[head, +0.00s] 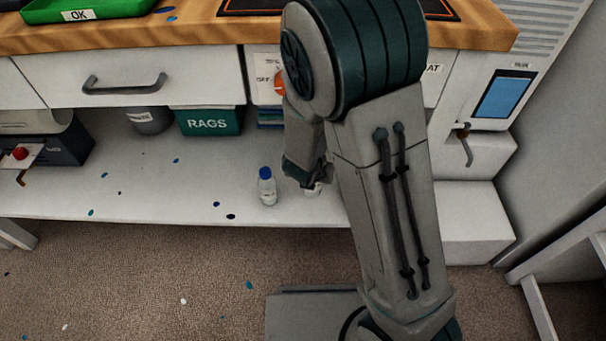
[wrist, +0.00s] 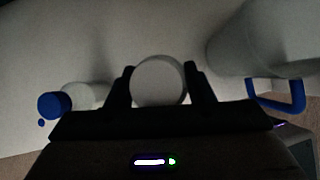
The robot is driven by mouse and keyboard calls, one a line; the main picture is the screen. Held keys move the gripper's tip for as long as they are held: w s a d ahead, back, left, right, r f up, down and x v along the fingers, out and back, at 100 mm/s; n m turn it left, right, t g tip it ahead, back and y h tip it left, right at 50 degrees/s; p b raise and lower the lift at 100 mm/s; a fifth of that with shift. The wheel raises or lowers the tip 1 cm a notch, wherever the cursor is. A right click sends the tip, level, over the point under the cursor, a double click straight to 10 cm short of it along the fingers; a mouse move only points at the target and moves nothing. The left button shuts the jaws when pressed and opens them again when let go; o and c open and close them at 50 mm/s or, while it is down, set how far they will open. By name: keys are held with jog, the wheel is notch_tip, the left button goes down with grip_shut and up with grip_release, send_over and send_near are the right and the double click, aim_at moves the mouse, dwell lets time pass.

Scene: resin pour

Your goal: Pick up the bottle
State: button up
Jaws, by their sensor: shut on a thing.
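My gripper (wrist: 158,84) is shut on a white round-topped object (wrist: 158,80), seen end-on between the two fingers in the wrist view. I cannot tell from its round top whether it is a bottle. In the head view only a small white part of it (head: 312,190) shows below my gripper (head: 313,180), low over the shelf, and I cannot tell whether it touches the shelf. A clear and white bottle with a blue cap (head: 266,187) stands upright to the left, apart from my gripper. It also shows left of the fingers in the wrist view (wrist: 84,96).
A large pale container (wrist: 240,45) with a blue handle (wrist: 285,98) is close to the right finger. On the lower shelf (head: 150,190) are a green RAGS bin (head: 209,121) and a grey bin (head: 149,120) behind. The worktop edge (head: 200,36) overhangs above.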

jog(key=s+d+r+p, duration=0.3)
jog(key=d+r+p, duration=0.2)
jog(key=d+r, duration=0.3)
notch_tip(320, 180, up, 2)
jog(key=shift+d+r, duration=0.15)
dwell(0.4)
jog(key=shift+s, duration=0.15)
